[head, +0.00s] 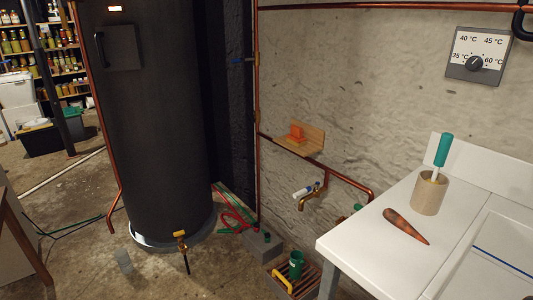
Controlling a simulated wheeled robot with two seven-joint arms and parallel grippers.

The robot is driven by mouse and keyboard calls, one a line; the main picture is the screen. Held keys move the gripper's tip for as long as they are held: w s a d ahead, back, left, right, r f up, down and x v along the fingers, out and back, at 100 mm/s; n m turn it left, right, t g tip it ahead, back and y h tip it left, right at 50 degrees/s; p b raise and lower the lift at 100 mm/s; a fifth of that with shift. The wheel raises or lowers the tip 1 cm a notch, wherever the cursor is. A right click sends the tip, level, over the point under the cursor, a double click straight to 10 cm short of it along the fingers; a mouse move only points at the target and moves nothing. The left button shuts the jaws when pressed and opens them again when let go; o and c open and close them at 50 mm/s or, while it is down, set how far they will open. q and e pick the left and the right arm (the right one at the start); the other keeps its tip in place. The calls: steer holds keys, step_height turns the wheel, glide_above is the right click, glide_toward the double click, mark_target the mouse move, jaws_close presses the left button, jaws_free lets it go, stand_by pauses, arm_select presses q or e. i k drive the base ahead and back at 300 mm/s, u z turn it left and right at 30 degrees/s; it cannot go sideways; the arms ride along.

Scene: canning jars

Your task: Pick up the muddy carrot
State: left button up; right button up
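The muddy carrot (406,226), orange-brown with dark patches, lies on the white counter (362,238) at the right of the head view. Its thick end points to the upper left and its narrow tip to the lower right. It lies apart from the beige cup just behind it. Neither of my grippers shows in this view.
The beige cup (429,194) holds a green-handled tool (443,152). A sink basin (495,262) lies right of the carrot. A dark tank (155,130) stands at left. A brass tap (312,196) and copper pipe are on the wall left of the counter.

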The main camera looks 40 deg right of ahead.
mark_target(390, 214)
steer(key=i, duration=1.95)
steer(key=z, duration=3.95)
